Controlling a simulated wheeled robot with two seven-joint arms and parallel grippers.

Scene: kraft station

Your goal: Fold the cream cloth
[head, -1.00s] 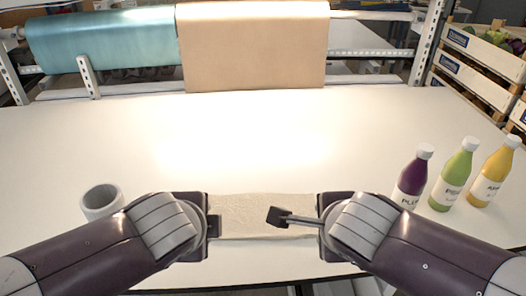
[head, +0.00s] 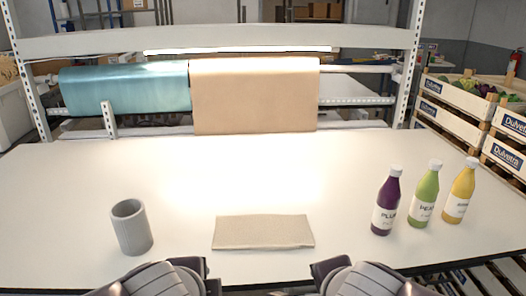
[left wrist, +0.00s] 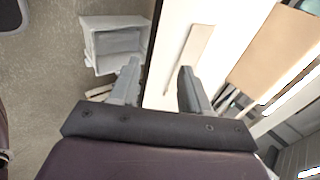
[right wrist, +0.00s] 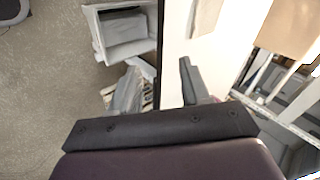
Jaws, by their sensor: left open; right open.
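The cream cloth (head: 264,232) lies flat on the table near its front edge as a neat, narrow rectangle, apart from both grippers. It also shows in the left wrist view (left wrist: 192,58) and partly in the right wrist view (right wrist: 206,16). My left gripper (left wrist: 158,85) is open and empty, at the table's front edge. My right gripper (right wrist: 160,88) is open and empty, also at the front edge. In the head view only the wrist ends of both arms show at the bottom; the fingers are hidden there.
A grey cup (head: 132,228) stands left of the cloth. A purple bottle (head: 386,203), a green bottle (head: 425,195) and a yellow bottle (head: 460,192) stand at the right. Teal (head: 125,88) and brown (head: 254,95) paper rolls hang behind. The table (head: 160,175) is clear in the middle.

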